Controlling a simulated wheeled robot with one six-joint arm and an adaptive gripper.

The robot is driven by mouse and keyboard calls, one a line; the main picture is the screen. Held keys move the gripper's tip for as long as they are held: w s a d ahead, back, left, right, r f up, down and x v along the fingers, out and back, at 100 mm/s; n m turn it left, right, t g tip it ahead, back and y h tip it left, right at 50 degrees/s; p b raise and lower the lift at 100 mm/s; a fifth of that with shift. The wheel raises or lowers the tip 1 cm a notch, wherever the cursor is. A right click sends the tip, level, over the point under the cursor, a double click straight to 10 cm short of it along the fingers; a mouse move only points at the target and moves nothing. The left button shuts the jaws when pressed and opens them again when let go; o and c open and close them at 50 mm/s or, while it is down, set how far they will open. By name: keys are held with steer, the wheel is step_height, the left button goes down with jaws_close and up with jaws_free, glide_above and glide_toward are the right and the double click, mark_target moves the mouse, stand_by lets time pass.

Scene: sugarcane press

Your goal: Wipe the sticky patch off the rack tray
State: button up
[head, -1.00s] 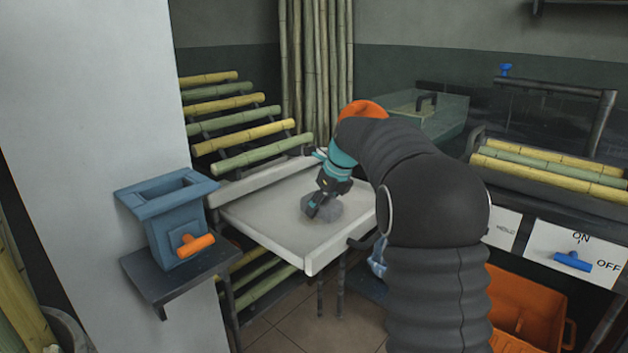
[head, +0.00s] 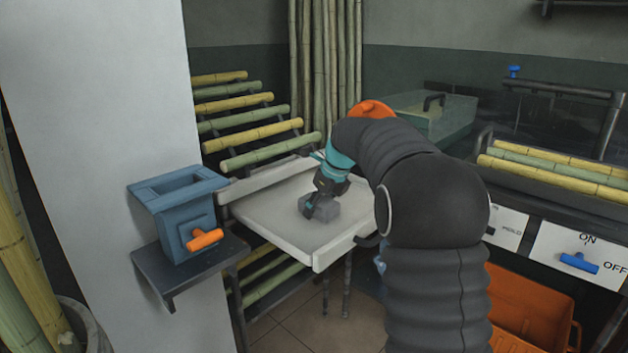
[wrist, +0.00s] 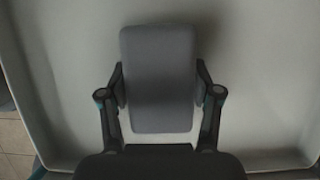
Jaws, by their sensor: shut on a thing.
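The white rack tray (head: 270,222) stands out from the cane rack, with a raised rim. My gripper (head: 316,206) reaches down over the middle of it. It is shut on a grey rounded block (head: 325,211), which looks like a sponge and lies low at the tray surface. In the wrist view the block (wrist: 159,80) sits between both fingers of my gripper (wrist: 160,92), with pale tray floor around it. I see no distinct sticky patch on the bare tray; any part under the block is hidden.
A blue hopper box (head: 180,215) with an orange handle stands on a dark shelf at left. Cane stalks (head: 262,137) lie on the rack behind the tray. An orange crate (head: 520,310) and a switch panel (head: 580,257) are at right.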

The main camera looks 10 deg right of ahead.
mark_target(320, 202)
steer(key=shift+s+d, duration=0.2)
steer(key=shift+s, duration=0.25)
steer(key=shift+s+a, duration=0.15)
steer(key=shift+s, duration=0.05)
step_height(320, 202, up, 3)
steer(key=shift+r, duration=0.15)
steer(key=shift+a+r, duration=0.15)
steer(key=shift+r, duration=2.3)
